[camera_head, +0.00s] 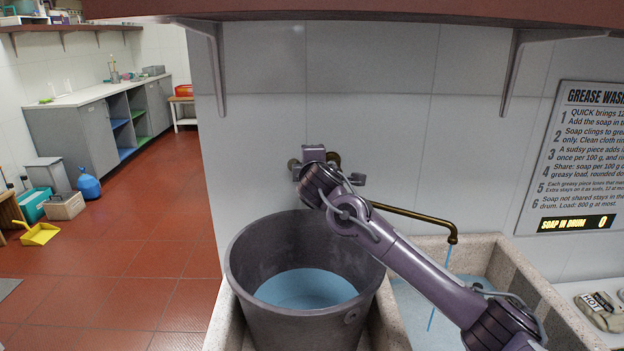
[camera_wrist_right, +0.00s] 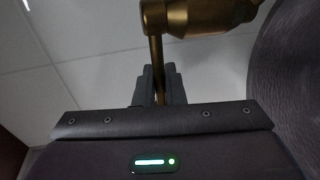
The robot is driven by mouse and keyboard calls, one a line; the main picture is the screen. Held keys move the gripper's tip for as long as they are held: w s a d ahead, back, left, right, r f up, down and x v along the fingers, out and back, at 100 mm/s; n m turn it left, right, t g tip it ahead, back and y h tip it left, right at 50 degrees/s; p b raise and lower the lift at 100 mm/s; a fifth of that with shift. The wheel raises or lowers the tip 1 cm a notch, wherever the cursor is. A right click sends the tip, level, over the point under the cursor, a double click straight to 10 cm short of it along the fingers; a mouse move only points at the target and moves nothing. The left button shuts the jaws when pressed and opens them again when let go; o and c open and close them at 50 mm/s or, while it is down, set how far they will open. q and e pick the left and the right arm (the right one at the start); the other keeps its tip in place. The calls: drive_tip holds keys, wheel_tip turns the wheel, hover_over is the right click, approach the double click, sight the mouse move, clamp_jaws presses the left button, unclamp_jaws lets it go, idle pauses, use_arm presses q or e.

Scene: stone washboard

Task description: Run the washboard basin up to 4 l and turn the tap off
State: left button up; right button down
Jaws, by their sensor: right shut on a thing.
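The brass tap is on the tiled wall, its spout (camera_head: 412,216) reaching right over the stone washboard basin (camera_head: 480,246). A thin blue stream (camera_head: 447,262) runs from the spout into the basin, where pale blue water (camera_head: 410,300) stands. My arm hides part of the basin, and I see no litre mark. My right gripper (camera_head: 313,160) is at the tap body by the wall. In the right wrist view its fingers (camera_wrist_right: 160,88) are shut on a thin brass tap lever (camera_wrist_right: 157,60) below the tap body (camera_wrist_right: 195,16). My left gripper is not in view.
A large grey bucket (camera_head: 245,262) holding blue water (camera_head: 305,288) stands left of the basin, beneath my right arm. A shelf (camera_head: 400,10) with brackets overhangs the wall. Cloth-like items (camera_head: 600,310) lie at the right edge. Open red floor (camera_head: 150,240) is at left.

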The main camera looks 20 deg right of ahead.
drive_tip(key=shift+w+f+m+h+b, duration=0.1)
drive_tip(key=shift+w+m+h+b, duration=0.1)
drive_tip(key=shift+m+h+b, duration=0.35)
drive_tip(key=shift+d, duration=0.1)
drive_tip(key=c, duration=1.6)
unclamp_jaws()
drive_tip(key=b+v, duration=0.1)
drive_tip(key=v, duration=0.6)
drive_tip(key=shift+s+a+r+b, duration=0.2)
drive_tip(key=shift+s+b, duration=0.1)
drive_tip(key=shift+f, duration=0.1)
